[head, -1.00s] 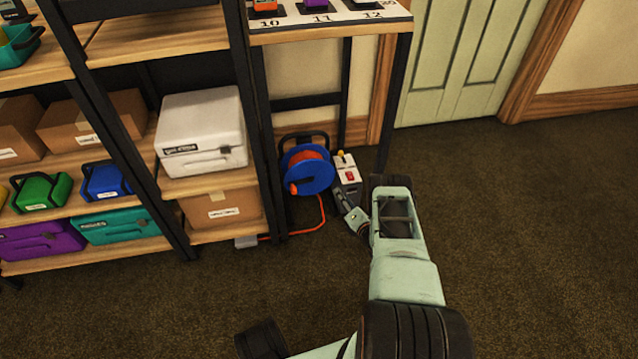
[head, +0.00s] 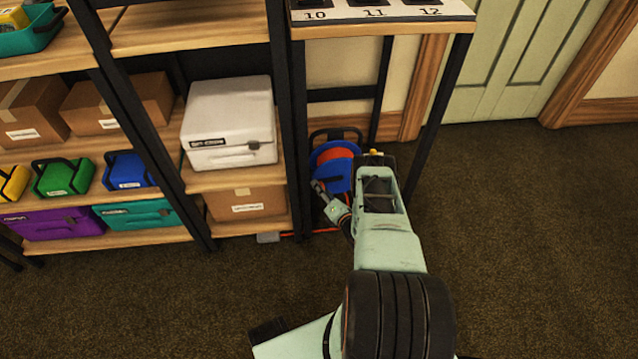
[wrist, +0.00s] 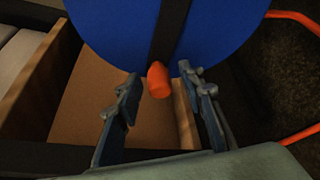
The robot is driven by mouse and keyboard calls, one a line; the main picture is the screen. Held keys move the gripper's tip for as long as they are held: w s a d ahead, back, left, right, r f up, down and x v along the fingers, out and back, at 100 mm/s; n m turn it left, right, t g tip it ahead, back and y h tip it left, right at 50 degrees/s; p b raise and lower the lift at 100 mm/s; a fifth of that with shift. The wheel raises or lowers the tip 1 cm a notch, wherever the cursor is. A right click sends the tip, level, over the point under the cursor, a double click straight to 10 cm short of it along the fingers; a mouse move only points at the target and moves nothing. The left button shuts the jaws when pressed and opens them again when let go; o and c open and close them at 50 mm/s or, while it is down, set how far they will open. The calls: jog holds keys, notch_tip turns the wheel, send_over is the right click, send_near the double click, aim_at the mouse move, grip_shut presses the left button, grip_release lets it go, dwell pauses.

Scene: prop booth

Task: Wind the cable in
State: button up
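A blue cable reel (head: 340,174) with orange cable wound on it stands on the floor under the numbered shelf, partly hidden by my arm. In the wrist view the blue disc of the reel (wrist: 190,35) fills the top, with an orange crank handle (wrist: 158,82) sticking out below a dark bar. My gripper (wrist: 160,82) is open, one finger on each side of the handle, with visible gaps. In the head view my gripper (head: 318,187) is at the reel's lower left front. Loose orange cable (wrist: 290,16) shows at the right, and a strip of the cable (head: 322,231) lies on the floor.
A small grey box (head: 268,237) lies on the floor at the cable's left end. The shelf unit with a white case (head: 228,125) and a cardboard box (head: 246,205) stands close on the left. A black shelf leg (head: 441,115) is right of my arm. Open carpet (head: 540,230) lies right.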

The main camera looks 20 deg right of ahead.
jog(key=shift+w, duration=0.15)
jog(key=shift+c, duration=0.3)
grip_shut()
